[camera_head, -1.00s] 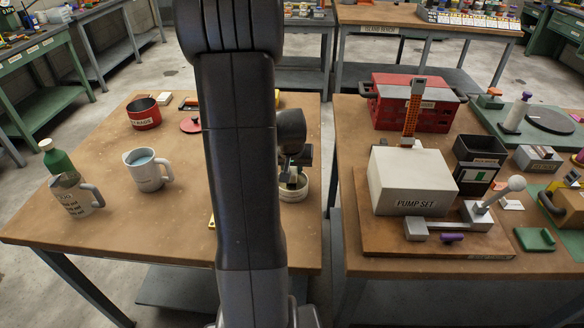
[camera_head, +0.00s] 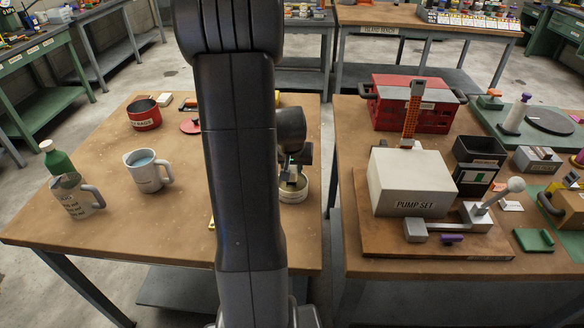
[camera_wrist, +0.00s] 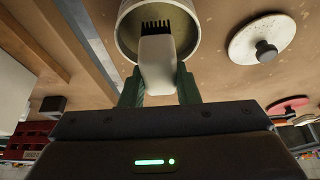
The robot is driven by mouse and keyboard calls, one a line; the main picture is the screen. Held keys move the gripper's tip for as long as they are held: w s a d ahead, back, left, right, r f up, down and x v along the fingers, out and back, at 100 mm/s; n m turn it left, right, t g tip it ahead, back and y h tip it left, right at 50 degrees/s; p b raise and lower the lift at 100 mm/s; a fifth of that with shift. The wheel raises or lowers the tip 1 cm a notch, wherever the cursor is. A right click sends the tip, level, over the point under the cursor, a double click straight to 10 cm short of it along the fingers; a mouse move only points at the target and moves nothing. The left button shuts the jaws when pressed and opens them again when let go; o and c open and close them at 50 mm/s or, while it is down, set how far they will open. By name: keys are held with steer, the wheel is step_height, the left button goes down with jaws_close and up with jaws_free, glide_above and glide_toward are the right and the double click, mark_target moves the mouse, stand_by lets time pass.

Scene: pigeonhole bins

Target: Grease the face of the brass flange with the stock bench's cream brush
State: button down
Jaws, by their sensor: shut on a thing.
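My gripper (camera_wrist: 158,88) is shut on the cream brush (camera_wrist: 157,62), with one green finger on each side of it. The brush's dark bristles lie within the outline of a round, pale-rimmed tin (camera_wrist: 123,32) in the wrist view. I cannot tell whether they touch what is inside. In the head view the tin (camera_head: 296,196) stands on the left table near its right edge, with my gripper (camera_head: 291,180) over it, partly hidden by my arm. I cannot make out the brass flange in either view.
A pale round lid with a dark knob (camera_wrist: 262,42) lies beside the tin. A mug (camera_head: 147,172), a jug (camera_head: 76,196), a green bottle (camera_head: 57,160) and a red pot (camera_head: 144,115) share the table. Across a gap, the right bench holds the white pump set box (camera_head: 412,182).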

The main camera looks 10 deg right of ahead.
steer(key=shift+r+p, duration=1.65)
steer(key=shift+r, duration=1.2)
